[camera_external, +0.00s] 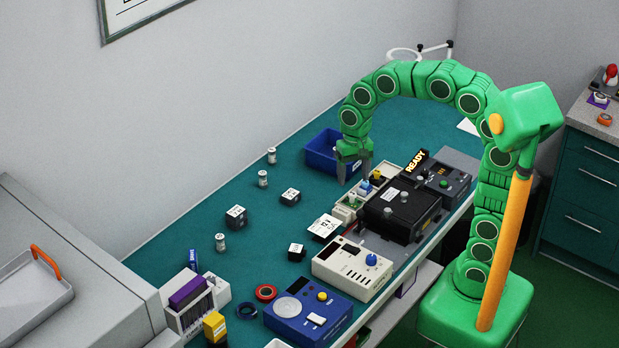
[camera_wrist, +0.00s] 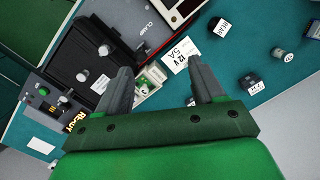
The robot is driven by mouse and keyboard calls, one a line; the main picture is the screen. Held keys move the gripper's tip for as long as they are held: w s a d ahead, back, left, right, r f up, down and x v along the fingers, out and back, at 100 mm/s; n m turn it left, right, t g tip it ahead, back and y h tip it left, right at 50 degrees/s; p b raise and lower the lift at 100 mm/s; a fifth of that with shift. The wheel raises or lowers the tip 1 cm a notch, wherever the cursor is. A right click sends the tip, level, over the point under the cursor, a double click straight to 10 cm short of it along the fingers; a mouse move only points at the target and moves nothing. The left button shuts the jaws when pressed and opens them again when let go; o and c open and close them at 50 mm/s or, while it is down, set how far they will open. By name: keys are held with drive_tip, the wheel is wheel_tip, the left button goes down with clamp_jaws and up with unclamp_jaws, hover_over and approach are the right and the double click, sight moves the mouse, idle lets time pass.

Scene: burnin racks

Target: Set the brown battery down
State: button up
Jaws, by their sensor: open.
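My gripper (camera_external: 355,178) is open at the front of the blue bin (camera_external: 319,158), over the back half of the teal bench. In the wrist view my gripper's two fingers (camera_wrist: 160,88) stand wide apart with nothing held between them. I cannot make out a brown battery in either view. Part of the blue bin's inside is hidden behind my gripper, and only a small pale item shows in it.
A black box fixture (camera_external: 401,208) and a white tray with small parts (camera_external: 347,212) stand close to the right of my gripper. Several small black-and-white blocks and cylinders, such as this block (camera_external: 290,197), are scattered left. Bare teal bench lies between them.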

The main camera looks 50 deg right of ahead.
drive_tip(key=s+d+f+n, duration=0.1)
drive_tip(key=s+d+n, duration=0.1)
drive_tip(key=s, duration=0.6)
drive_tip(key=s+d+f+n, duration=0.2)
drive_tip(key=s+d, duration=0.2)
drive_tip(key=s, duration=0.4)
drive_tip(key=s+d+f+n+g+h, duration=0.1)
drive_tip(key=s+d, duration=0.3)
drive_tip(key=s, duration=0.4)
drive_tip(key=shift+s+f+n, duration=0.15)
drive_tip(key=shift+f+n, duration=0.4)
drive_tip(key=shift+n, duration=0.05)
